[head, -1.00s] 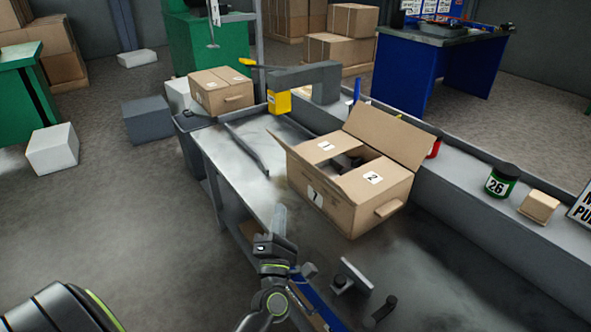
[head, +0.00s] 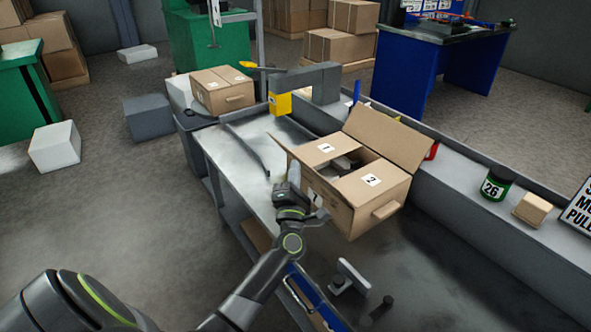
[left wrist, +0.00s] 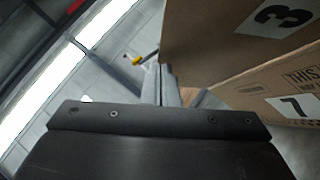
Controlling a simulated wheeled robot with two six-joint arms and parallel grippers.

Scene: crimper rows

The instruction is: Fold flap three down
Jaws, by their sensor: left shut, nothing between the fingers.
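The open carton (head: 350,208) stands on the grey bench. Flaps one (head: 325,150) and two (head: 378,183) lie folded inward, with a gap between them showing dark contents. Flap three leans up and outward on the left side, nearly edge-on in the head view; its face marked 3 (left wrist: 222,38) fills the upper right of the left wrist view. A large unmarked flap (head: 388,135) stands up at the back. My left gripper (head: 293,176) is shut and empty, just outside the carton's left side beside flap three; its fingers also show in the left wrist view (left wrist: 164,84). My right gripper is out of view.
A grey arm with a yellow head (head: 280,103) stands behind the carton. A closed carton (head: 222,90) sits at the far left end. A green jar marked 26 (head: 497,184) and a small tan block (head: 531,209) stand on the right ledge. A grey fixture (head: 353,273) lies in front.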

